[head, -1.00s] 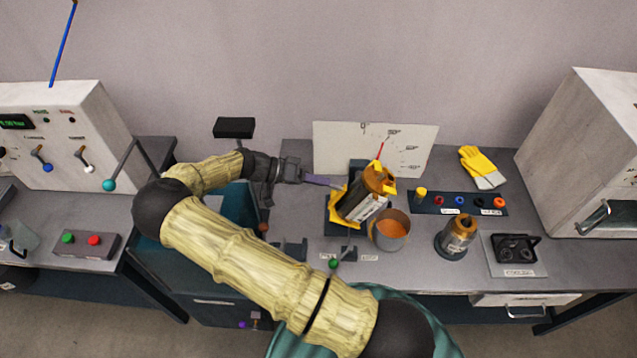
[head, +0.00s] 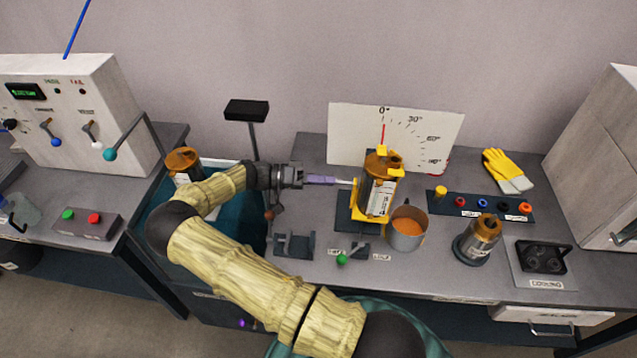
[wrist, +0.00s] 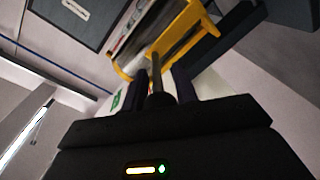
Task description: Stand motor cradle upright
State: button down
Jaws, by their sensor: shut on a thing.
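The motor cradle (head: 357,213) is a yellow frame on a dark base, holding a brown-topped motor (head: 381,195) with a white label. It looks upright, and its red pointer (head: 382,134) stands near the 0° mark of the white angle board (head: 345,130) behind. My gripper (head: 332,181) comes from the left, with its purple fingers shut on a thin rod (head: 344,182) on the cradle's left side. The wrist view shows the dark rod (wrist: 158,75) between the fingers (wrist: 163,90), reaching toward the yellow frame (wrist: 185,30). The rod's joint to the cradle is unclear.
A grey cup (head: 407,236) with orange contents stands close to the cradle's right front. A second motor (head: 478,240) sits farther right. A green-knobbed lever (head: 342,259) and dark brackets (head: 293,245) lie in front. Yellow gloves (head: 508,170) lie at back right.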

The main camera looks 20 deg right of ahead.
jog(key=shift+f, duration=0.3)
jog(key=c, duration=1.1)
grip_release()
jog(key=shift+c, duration=0.2)
jog(key=b+v, duration=0.2)
jog(key=v, duration=0.5)
jog(key=shift+a+b, duration=0.2)
jog(key=shift+b, duration=0.1)
jog(key=shift+w, duration=0.1)
